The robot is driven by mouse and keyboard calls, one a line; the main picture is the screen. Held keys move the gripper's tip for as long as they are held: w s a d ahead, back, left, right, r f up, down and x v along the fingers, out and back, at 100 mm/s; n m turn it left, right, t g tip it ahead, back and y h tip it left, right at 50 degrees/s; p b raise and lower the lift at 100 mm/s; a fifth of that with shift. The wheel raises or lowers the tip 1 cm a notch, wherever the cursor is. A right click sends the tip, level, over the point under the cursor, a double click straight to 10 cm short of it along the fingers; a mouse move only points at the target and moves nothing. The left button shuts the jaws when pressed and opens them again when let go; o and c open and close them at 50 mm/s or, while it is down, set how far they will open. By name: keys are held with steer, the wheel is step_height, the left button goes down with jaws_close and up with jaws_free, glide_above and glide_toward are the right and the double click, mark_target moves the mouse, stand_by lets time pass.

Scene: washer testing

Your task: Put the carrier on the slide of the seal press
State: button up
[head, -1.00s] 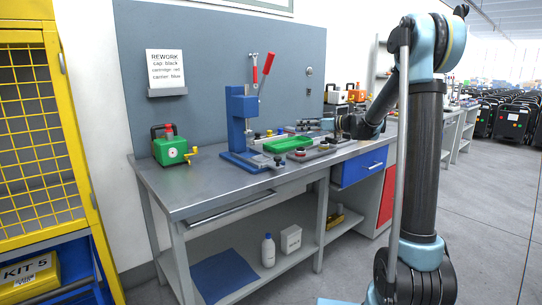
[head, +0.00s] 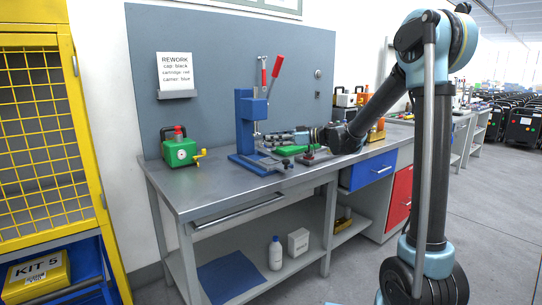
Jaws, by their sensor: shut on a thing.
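The seal press (head: 246,122) is a blue column on a blue base, with a red-handled lever (head: 276,66). It stands on the grey bench. Its metal slide (head: 272,166) extends to the front right at the base. My gripper (head: 268,138) reaches in from the right, level, just right of the press column and above the slide. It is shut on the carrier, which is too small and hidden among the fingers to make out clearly. Whether the carrier touches the slide cannot be told.
A green tray (head: 292,151) lies below my gripper. A grey fixture plate (head: 314,158) with small knobs is right of it. A green tester (head: 180,150) stands at left. The bench's front left (head: 205,190) is clear. A yellow cage stands far left.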

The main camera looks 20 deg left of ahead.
steer(key=shift+f, duration=2.65)
steer(key=o, duration=0.9)
steer(key=shift+c, duration=0.2)
steer(key=d, duration=0.4)
steer(key=d+r, duration=0.1)
steer(key=d, duration=0.7)
steer(key=shift+s+r, duration=0.4)
steer(key=shift+s+d, duration=0.2)
steer(key=shift+s, duration=0.15)
steer(key=s+d+f+m+h, duration=0.5)
steer(key=s+d+f, duration=0.1)
steer(key=s+d, duration=0.4)
steer(key=s+d+f+m+h, duration=0.5)
steer(key=s+d+f+m, duration=0.1)
steer(key=s+d, duration=0.5)
steer(key=s+d+f+m+t+h, duration=0.1)
steer(key=s+d+f+m+h, duration=0.5)
steer(key=s+d, duration=0.4)
steer(key=shift+s+d+f, duration=0.25)
steer(key=shift+s+d, duration=0.15)
steer(key=shift+d, duration=0.4)
